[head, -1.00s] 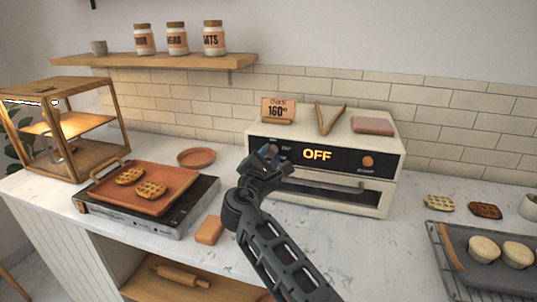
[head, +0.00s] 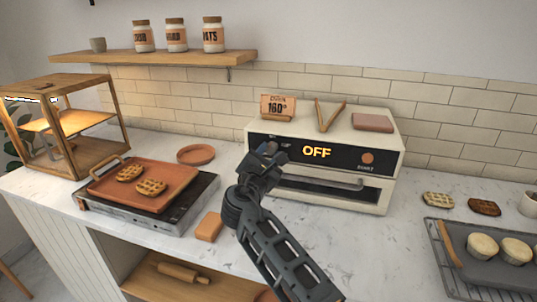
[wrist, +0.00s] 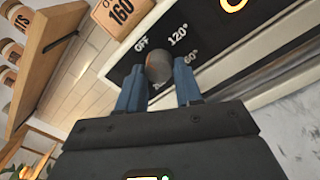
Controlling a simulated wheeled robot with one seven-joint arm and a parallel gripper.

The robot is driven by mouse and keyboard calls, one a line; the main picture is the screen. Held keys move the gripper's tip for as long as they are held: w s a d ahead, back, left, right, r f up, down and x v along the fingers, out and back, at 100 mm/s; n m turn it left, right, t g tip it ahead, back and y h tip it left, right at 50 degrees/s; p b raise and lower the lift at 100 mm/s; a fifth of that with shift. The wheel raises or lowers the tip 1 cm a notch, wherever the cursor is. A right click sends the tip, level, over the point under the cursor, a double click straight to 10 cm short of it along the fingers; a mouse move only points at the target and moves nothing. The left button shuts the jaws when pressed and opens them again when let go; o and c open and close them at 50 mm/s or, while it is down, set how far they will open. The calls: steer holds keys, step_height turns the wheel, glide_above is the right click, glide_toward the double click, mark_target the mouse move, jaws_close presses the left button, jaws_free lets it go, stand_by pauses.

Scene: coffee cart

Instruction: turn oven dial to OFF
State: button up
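The oven (head: 345,195) is a cream box with a black front panel, and its display (head: 316,152) reads OFF in orange. My gripper (head: 270,155) is at the left part of the panel and hides the dial in the head view. In the wrist view, the round grey dial (wrist: 158,68) lies between the two blue fingers of my gripper (wrist: 160,78). The fingers appear to touch it on both sides. White marks OFF, 120° and 160° show around the dial. Its pointer cannot be made out.
A 160° card (head: 278,107), tongs (head: 327,115) and a pinkish block (head: 373,122) sit on the oven. A griddle tray (head: 118,196) with waffles is left. A muffin tray (head: 470,262) is right. An orange block (head: 209,227) lies near my arm.

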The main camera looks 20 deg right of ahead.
steer(key=o, duration=0.4)
steer(key=b+v, duration=0.1)
steer(key=v, duration=0.6)
steer(key=shift+s+a, duration=0.25)
steer(key=shift+s, duration=0.05)
